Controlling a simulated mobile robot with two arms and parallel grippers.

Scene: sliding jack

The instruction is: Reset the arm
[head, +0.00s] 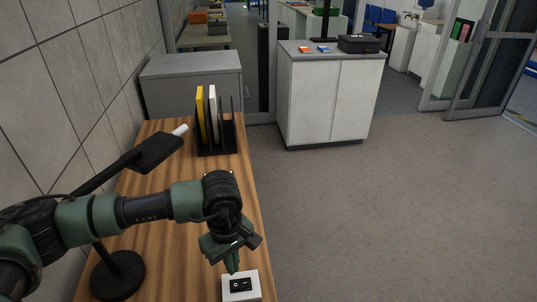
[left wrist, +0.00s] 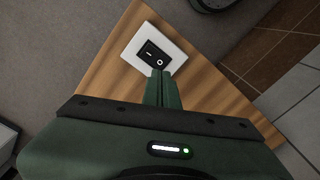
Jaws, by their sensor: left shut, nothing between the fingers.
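My left gripper (head: 233,266) is shut and empty. Its arm comes in from the left over the wooden table (head: 160,190). The gripper points down just behind a white switch box with a black rocker switch (head: 240,285) near the table's right edge. In the left wrist view the shut fingertips (left wrist: 161,75) are right beside the rocker switch (left wrist: 154,54), which carries a line and a circle mark. I cannot tell whether the fingertips touch it. My right gripper is not in view.
A black desk lamp (head: 155,153) stands on the table, its round base (head: 118,276) under my left arm. A black rack (head: 218,139) with yellow and white folders stands at the table's far end. A grey cabinet (head: 330,95) stands beyond. The floor (head: 400,210) at right is clear.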

